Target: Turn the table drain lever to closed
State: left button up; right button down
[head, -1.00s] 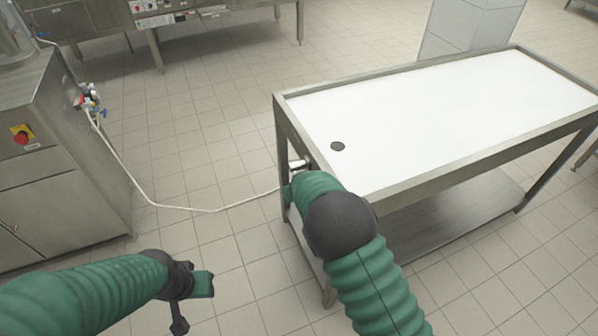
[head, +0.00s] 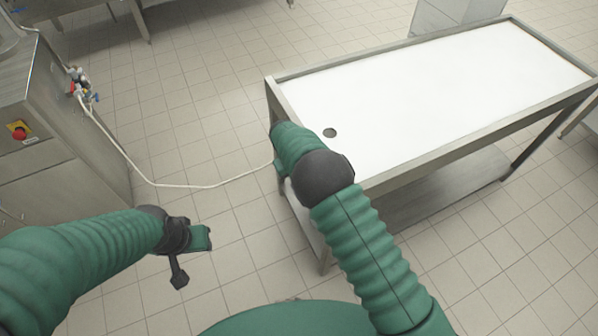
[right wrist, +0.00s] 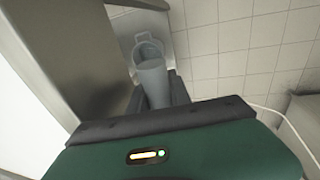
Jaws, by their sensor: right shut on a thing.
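The white-topped steel table (head: 430,100) stands at the right in the head view, with a round drain hole (head: 330,133) near its left end. In the right wrist view, a grey lever-like piece (right wrist: 152,75) with a ring-shaped end sits beside the table's steel side. My right gripper (right wrist: 157,90) is shut on this grey piece, which lies between its dark fingers. In the head view my right arm hides the gripper and the lever at the table's left end. My left gripper (head: 190,258) is open and empty above the floor at lower left.
A steel cabinet (head: 60,170) with a red knob (head: 19,132) stands at the left. A white hose (head: 150,184) runs from its valves (head: 82,88) across to the table's left end. Tiled floor (head: 190,120) lies open between them.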

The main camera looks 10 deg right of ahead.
jog(key=shift+w+a+r, duration=0.1)
jog(key=shift+w+r, duration=0.15)
jog(key=shift+w, duration=0.1)
jog(key=c, duration=1.4)
grip_release()
jog(key=shift+c, duration=0.2)
jog(key=shift+o, duration=1.3)
jog(key=shift+f, duration=0.2)
jog(key=shift+s, duration=0.1)
jog(key=s+a+r, duration=0.1)
jog(key=a+r, duration=0.2)
jog(key=r, duration=1.3)
jog(key=shift+s+r, duration=0.2)
jog(key=shift+s, duration=0.1)
